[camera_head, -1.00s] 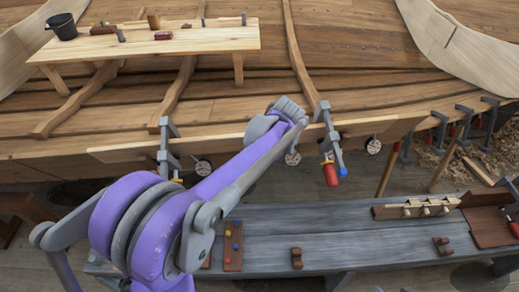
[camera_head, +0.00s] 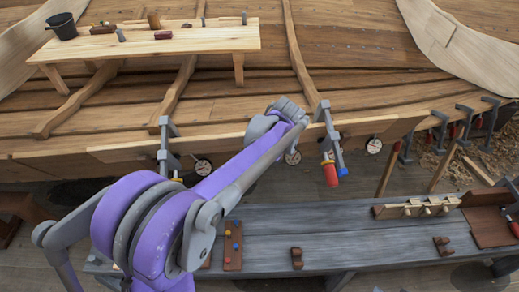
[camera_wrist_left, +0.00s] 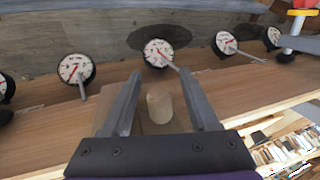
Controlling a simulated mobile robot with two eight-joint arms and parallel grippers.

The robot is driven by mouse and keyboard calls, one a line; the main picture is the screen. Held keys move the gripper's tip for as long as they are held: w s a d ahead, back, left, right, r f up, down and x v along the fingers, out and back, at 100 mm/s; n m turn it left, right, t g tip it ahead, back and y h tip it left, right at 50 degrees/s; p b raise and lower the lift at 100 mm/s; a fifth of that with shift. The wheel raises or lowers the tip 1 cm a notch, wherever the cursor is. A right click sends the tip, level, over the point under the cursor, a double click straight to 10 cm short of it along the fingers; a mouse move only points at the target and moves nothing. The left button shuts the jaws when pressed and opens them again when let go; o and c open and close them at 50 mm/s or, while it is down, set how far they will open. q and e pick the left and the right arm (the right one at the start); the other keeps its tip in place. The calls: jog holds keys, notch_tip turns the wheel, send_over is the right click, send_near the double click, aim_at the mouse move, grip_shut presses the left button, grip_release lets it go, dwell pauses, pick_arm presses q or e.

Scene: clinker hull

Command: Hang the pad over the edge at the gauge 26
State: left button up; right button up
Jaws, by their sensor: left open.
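My left gripper (camera_wrist_left: 159,75) is open in the left wrist view, above the long plank edge. A pale rounded wooden knob (camera_wrist_left: 160,107) stands between its fingers, on a brown piece (camera_wrist_left: 105,104) lying over the plank; this looks like the pad. The fingers are apart from the knob. A round white gauge (camera_wrist_left: 158,53) sits just beyond the fingertips, with another gauge (camera_wrist_left: 75,68) to the left and one (camera_wrist_left: 226,43) to the right. Their numbers are unreadable. In the head view my left arm hides the gripper and pad. My right gripper is out of view.
Grey clamps (camera_head: 328,140) grip the plank edge (camera_head: 245,137) on both sides of my wrist; one has a red handle. A pale table (camera_head: 190,40) stands inside the hull.

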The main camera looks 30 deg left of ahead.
pick_arm(q)
jog(key=v, duration=1)
jog(key=shift+d+r, duration=0.2)
jog(key=shift+r, duration=0.15)
jog(key=shift+s, duration=0.15)
jog(key=s+d+f+m+t+h, duration=0.1)
jog(key=s+d+f+m, duration=0.1)
jog(key=s, duration=0.5)
jog(key=s+d+f+m+t+h, duration=0.1)
jog(key=s+d+f+m+h, duration=0.1)
jog(key=s+f, duration=0.3)
jog(key=s+d+f+m+t+h, duration=0.1)
jog(key=s+d+f+m+t, duration=0.1)
jog(key=s, duration=0.7)
notch_tip(320, 180, down, 2)
jog(key=shift+d+f+m+h, duration=0.25)
jog(key=shift+d+m, duration=0.3)
jog(key=shift+m, duration=0.45)
